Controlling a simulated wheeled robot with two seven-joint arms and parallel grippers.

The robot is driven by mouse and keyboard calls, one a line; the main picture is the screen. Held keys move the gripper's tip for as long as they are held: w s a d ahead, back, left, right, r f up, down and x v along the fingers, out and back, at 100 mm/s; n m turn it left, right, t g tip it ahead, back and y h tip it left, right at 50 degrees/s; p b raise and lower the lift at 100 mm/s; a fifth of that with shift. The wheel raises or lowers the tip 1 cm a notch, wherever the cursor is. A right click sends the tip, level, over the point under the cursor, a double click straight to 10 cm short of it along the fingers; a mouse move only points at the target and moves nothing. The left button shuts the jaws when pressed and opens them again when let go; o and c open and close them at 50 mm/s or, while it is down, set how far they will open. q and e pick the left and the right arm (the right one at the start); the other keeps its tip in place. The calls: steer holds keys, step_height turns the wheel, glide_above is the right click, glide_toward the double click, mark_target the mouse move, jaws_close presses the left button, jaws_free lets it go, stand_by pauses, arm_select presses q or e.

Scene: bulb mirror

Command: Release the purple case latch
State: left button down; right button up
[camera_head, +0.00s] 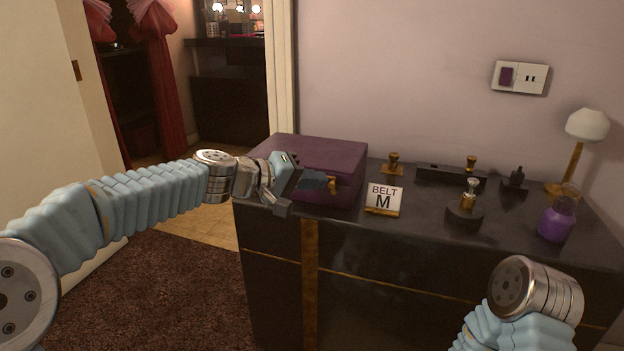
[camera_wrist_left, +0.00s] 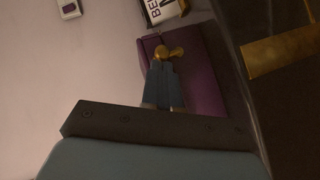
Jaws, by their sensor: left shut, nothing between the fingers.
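The purple case (camera_head: 322,155) sits closed on the left end of the dark dresser. Its gold latch (camera_head: 333,183) is on the front side. My left gripper (camera_head: 326,181) is shut and empty, its fingertips right at the latch. In the left wrist view the shut fingers (camera_wrist_left: 163,80) point at the gold latch (camera_wrist_left: 166,52) on the purple case (camera_wrist_left: 203,80). I cannot tell whether they touch it. My right arm shows at the lower right, but its gripper is out of view.
A "BELT M" card (camera_head: 384,199) stands just right of the case on the dresser top (camera_head: 420,220). Farther right are a perfume bottle on a round stand (camera_head: 465,210), a purple flask (camera_head: 556,225) and a lamp (camera_head: 586,126). An open doorway lies behind on the left.

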arm_select(q)
steer(key=shift+r, duration=0.1)
steer(key=shift+d+p, duration=0.1)
steer(key=shift+p, duration=0.4)
